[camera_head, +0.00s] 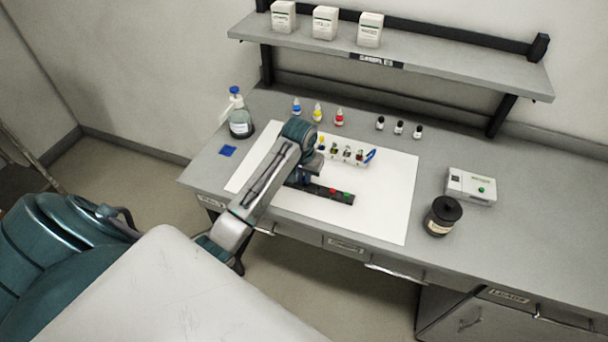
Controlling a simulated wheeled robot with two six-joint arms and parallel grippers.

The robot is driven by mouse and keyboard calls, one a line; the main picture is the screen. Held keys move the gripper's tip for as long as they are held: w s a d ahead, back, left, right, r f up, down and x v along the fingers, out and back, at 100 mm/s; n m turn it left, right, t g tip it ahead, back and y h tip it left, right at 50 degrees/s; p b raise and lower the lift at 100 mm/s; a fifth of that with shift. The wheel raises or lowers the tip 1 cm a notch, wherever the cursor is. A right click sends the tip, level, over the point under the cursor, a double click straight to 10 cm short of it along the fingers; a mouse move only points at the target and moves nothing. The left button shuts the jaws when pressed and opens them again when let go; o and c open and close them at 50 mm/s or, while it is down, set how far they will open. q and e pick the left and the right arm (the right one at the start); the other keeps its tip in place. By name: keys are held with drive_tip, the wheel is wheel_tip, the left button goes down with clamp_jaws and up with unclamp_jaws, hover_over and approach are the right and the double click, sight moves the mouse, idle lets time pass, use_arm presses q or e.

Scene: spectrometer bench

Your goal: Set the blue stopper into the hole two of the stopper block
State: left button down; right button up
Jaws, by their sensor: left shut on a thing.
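The stopper block (318,188) is a dark narrow strip on the white mat. A red stopper (332,191) and a green stopper (347,195) sit in its right part. Its left part is partly hidden by my left arm. My left gripper (301,179) points down at the left part of the block. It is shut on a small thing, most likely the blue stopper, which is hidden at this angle. I cannot tell whether that thing touches the block. My right gripper is not in view.
Just behind the block stands a pale rack (346,157) of small vials, with a blue piece (370,155) at its right end. Dropper bottles (318,112), a wash bottle (239,120), a dark jar (442,215) and a white instrument (470,187) stand around. The mat's right part is clear.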

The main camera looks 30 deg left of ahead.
use_arm(q)
drive_tip(key=shift+f, duration=0.65)
drive_tip(key=shift+f, duration=0.25)
drive_tip(key=c, duration=1.4)
unclamp_jaws()
drive_tip(key=shift+o, duration=0.2)
